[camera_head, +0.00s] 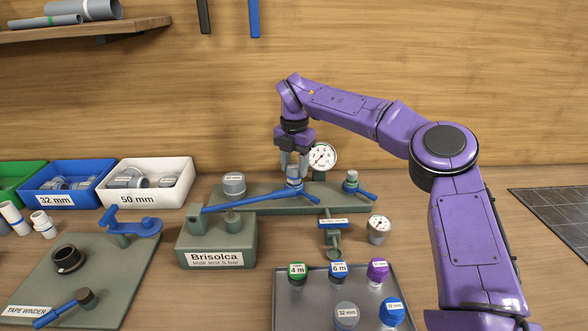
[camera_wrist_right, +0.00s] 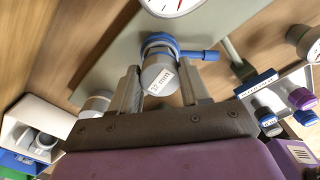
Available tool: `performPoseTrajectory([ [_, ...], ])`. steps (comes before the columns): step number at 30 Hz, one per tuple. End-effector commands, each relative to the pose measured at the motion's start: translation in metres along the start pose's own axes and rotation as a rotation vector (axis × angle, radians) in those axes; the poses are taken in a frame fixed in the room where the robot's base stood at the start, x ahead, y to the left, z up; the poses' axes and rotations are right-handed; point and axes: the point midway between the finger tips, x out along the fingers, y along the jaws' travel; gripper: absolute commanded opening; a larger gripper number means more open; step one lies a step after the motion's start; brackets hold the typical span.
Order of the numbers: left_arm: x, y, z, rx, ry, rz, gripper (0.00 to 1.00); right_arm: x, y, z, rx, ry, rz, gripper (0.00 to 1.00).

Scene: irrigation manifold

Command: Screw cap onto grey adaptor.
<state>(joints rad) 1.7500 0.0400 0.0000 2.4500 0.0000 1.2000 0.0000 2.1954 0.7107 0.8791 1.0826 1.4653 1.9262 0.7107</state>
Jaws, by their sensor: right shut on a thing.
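My right gripper (camera_head: 293,170) points down over the green manifold base. In the right wrist view its fingers (camera_wrist_right: 159,70) are on either side of a grey cylindrical piece labelled "32 mm" (camera_wrist_right: 158,80) and shut on it. A blue collar (camera_wrist_right: 160,41) with a blue handle is at the far end of this piece; I cannot tell whether the two are touching or screwed together. In the head view the blue-handled valve (camera_head: 294,187) is directly below the fingers. Another grey cap labelled "32 mm" (camera_head: 346,315) is in the metal tray (camera_head: 279,308). My left gripper is out of view.
A pressure gauge (camera_head: 322,157) stands close behind the right gripper. A grey fitting (camera_head: 233,185) and a second blue valve (camera_head: 352,187) flank it. The tray also holds green, blue and purple caps. The Brisolca block (camera_head: 216,241) and tape winder (camera_head: 70,262) are left.

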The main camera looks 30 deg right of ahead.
Motion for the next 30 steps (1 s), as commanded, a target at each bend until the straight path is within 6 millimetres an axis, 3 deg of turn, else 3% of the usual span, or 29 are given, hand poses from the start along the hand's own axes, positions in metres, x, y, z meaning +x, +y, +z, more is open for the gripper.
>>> performPoseTrajectory([
  [9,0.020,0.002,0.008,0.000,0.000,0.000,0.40,0.003,0.001,-0.002,0.181,0.002,0.001,0.09],
  [22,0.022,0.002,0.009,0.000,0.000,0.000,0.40,0.000,0.001,-0.003,0.230,0.004,-0.001,0.09],
  [30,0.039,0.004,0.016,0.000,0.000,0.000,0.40,0.003,0.001,-0.003,0.370,0.002,0.001,0.09],
])
